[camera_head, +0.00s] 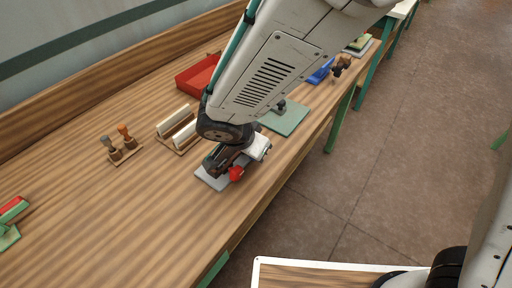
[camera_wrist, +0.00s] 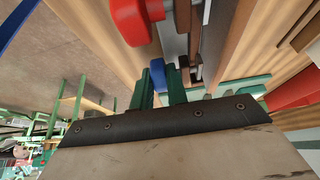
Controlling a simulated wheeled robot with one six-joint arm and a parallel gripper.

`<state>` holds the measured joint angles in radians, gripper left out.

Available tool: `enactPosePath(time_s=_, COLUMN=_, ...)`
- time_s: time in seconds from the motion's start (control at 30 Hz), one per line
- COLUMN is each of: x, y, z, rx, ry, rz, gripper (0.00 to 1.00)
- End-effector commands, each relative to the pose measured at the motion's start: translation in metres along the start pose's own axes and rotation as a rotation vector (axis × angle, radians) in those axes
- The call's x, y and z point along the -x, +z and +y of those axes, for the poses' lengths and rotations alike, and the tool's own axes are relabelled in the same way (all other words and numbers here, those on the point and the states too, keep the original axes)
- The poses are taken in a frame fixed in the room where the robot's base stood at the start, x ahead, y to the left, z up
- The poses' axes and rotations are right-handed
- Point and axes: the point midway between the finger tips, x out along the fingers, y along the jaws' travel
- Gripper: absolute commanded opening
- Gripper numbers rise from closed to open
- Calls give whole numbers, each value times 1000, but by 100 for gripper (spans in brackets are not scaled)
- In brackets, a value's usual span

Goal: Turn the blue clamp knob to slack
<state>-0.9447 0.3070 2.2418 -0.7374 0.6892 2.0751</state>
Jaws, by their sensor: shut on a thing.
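The blue clamp knob (camera_wrist: 171,76) shows in the wrist view between the two green fingers of my gripper (camera_wrist: 161,84). The fingers are shut on it, and only part of the knob shows. The knob is hidden in the head view, behind my gripper (camera_head: 234,156) and arm. The clamp device stands on a light grey plate (camera_head: 207,182) near the front edge of the bench. A red knob (camera_head: 236,174) is on the same device, close to my gripper. It also shows large at the top of the wrist view (camera_wrist: 129,20). I cannot tell how far the blue knob is turned.
The wooden bench (camera_head: 120,210) has clear room at the front left. Two stamps on a small board (camera_head: 126,155), a rack with white blocks (camera_head: 172,122), a red tray (camera_head: 196,77) and a green mat (camera_head: 290,117) stand around the device.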

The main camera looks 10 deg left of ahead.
Motion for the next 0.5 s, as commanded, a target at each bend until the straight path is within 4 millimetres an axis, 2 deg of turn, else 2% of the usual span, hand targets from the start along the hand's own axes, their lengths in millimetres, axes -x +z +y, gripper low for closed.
enactPosePath(time_s=0.2, x=0, y=6, z=-1, rx=7, ry=-3, rz=165, gripper=0)
enactPosePath(time_s=0.5, x=0, y=8, z=-2, rx=2, ry=-4, rz=313, gripper=0)
